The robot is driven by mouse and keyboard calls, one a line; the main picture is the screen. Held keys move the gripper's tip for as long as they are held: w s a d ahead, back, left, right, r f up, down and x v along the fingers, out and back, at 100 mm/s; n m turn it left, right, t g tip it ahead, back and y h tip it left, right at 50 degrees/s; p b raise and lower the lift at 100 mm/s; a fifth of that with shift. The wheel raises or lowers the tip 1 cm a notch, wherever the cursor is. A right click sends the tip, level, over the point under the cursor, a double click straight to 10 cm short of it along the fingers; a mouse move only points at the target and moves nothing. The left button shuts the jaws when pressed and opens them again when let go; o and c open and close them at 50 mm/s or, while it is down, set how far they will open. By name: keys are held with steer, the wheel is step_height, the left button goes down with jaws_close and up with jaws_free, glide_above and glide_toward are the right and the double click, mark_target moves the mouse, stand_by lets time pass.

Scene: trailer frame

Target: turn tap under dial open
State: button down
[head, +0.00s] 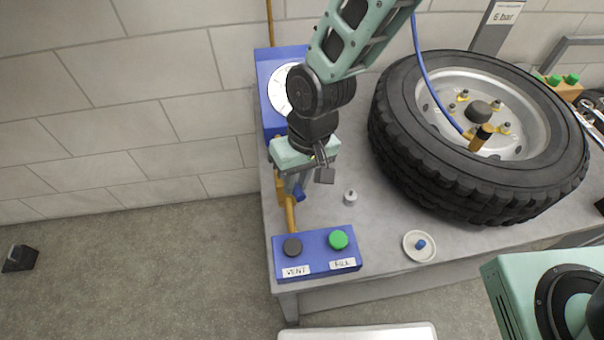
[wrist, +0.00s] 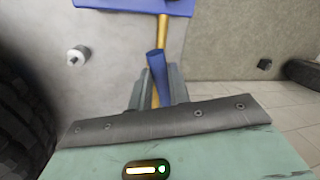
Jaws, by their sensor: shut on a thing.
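The tap's blue handle (head: 299,193) is by this pipe. In the wrist view the blue handle (wrist: 156,63) lies between my two fingers, roughly in line with the pipe. My gripper (head: 292,184) is shut on the handle. The tap's body is mostly hidden by my gripper.
A blue box (head: 317,266) with black VENT and green FILL buttons stands at the bench's front. A small metal fitting (head: 350,197) and a pale dish (head: 420,258) with a blue cap lie right. A large tyre (head: 400,150) fills the bench's right side. Floor left is mostly clear.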

steer(key=shift+s+a+m+t, duration=0.2)
steer(key=shift+a+m, duration=0.2)
steer(key=shift+m, duration=0.6)
steer(key=shift+s+a+m+t, duration=0.15)
steer(key=shift+a+m, duration=0.25)
steer(key=shift+m, duration=0.6)
steer(key=shift+w, duration=0.15)
steer(key=c, duration=1.3)
jaws_free()
steer(key=d+r, duration=0.3)
steer(key=r, duration=1.4)
steer(key=shift+w+d+p, duration=0.15)
steer(key=shift+d+p, duration=0.05)
steer(key=shift+p, duration=0.2)
